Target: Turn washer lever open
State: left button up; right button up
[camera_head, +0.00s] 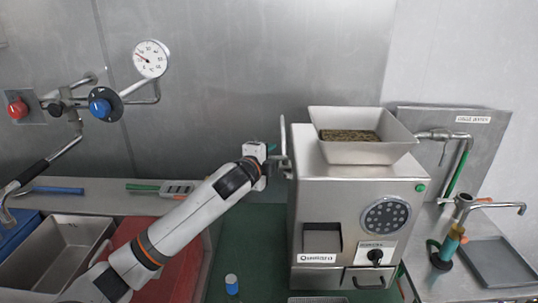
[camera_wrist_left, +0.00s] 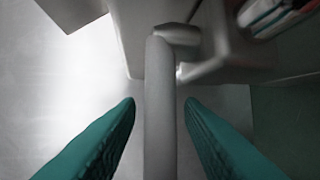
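A grey metal lever (camera_head: 283,138) stands upright at the left side of the steel machine (camera_head: 330,215). In the left wrist view the lever (camera_wrist_left: 160,110) is a rounded bar running between my two teal fingers, joined to a bracket at its top. My left gripper (camera_head: 272,150) reaches it from the left. Its fingers (camera_wrist_left: 160,103) are apart, one on each side of the bar, with a visible gap on both sides. In the head view the fingers are mostly hidden behind the wrist. My right gripper is not in view.
A hopper of beans (camera_head: 361,118) sits on the machine. A tap (camera_head: 485,207) and grey tray (camera_head: 496,264) are at the right. Red and blue valve knobs (camera_head: 104,104) and a gauge (camera_head: 151,59) are on the left wall. A small blue-white bottle (camera_head: 232,284) stands in front.

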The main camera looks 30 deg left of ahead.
pick_arm(q)
jog(key=shift+w, duration=0.1)
grip_shut()
dwell(0.3)
jog(key=shift+s+d+n+g+y+p, duration=0.15)
jog(key=shift+s+n+g+y+p, duration=0.15)
jog(key=shift+n+y, duration=0.6)
jog(key=shift+s+d+n+g+y+p, duration=0.1)
jog(key=shift+s+n+g+y+p, duration=0.2)
jog(key=shift+n+y, duration=0.6)
jog(key=shift+s+d+n+g+y+p, duration=0.15)
jog(key=shift+s+n+g+y, duration=0.15)
jog(key=shift+y, duration=0.35)
jog(key=shift+s+a+n+g+y+p, duration=0.1)
jog(key=shift+n+g+y+p, duration=0.1)
jog(key=shift+n+y, duration=0.4)
jog(key=shift+s+d+n+g+y+p, duration=0.1)
jog(key=shift+s+n+g+y+p, duration=0.1)
jog(key=shift+y, duration=0.55)
grip_release()
